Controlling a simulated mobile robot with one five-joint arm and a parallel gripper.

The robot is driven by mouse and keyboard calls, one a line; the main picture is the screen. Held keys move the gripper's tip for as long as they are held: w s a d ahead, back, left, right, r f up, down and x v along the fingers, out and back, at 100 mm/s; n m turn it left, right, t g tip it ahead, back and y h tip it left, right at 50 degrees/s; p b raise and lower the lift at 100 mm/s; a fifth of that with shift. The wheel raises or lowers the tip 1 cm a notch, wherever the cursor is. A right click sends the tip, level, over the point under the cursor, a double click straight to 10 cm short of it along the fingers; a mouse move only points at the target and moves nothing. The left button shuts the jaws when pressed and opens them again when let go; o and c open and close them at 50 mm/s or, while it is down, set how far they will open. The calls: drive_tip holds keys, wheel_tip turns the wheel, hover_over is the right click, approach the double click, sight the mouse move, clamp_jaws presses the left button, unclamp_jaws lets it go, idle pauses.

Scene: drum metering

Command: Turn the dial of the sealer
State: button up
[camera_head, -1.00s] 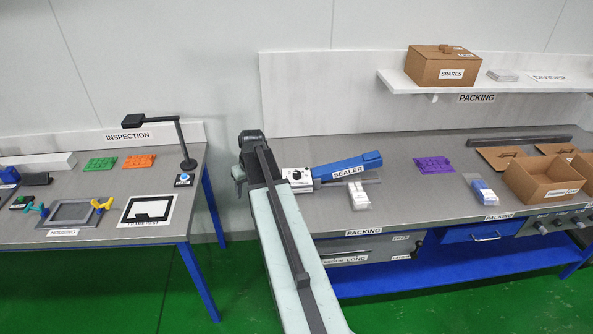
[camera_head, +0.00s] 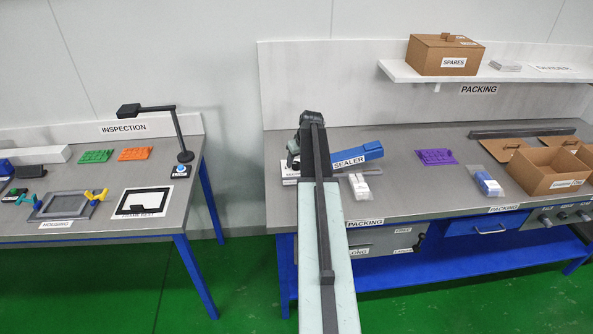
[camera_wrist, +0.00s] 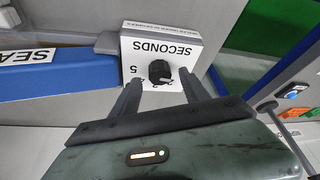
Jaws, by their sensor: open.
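The sealer (camera_head: 357,158) is a blue bar with a white box at its left end, on the packing bench. In the head view my arm covers most of the white box. In the wrist view the sealer's white box (camera_wrist: 185,50) reads SECONDS and carries a black dial (camera_wrist: 160,72) with a 5 and a 2 visible near it. My gripper (camera_wrist: 157,90) is open, with one finger on each side of the dial's near side. The dial lies just beyond the fingertips, between their lines. I cannot tell whether either finger touches it.
The blue sealer arm (camera_wrist: 60,88) extends left of the box in the wrist view. A clear bag with white items (camera_head: 362,187) lies right of my arm. A purple tray (camera_head: 437,157) and an open cardboard box (camera_head: 545,178) stand farther right.

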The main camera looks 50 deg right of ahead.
drive_tip(key=shift+x, duration=0.8)
drive_tip(key=shift+r, duration=0.1)
clamp_jaws()
drive_tip(key=shift+a+m, duration=0.1)
drive_tip(key=shift+m, duration=0.2)
drive_tip(key=m+h, duration=0.1)
drive_tip(key=m, duration=0.2)
drive_tip(key=shift+w+a+g, duration=0.1)
drive_tip(key=shift+g, duration=0.3)
drive_tip(key=shift+w+m+g+h, duration=0.1)
drive_tip(key=shift+m+g+h, duration=0.5)
drive_tip(key=shift+m, duration=1.4)
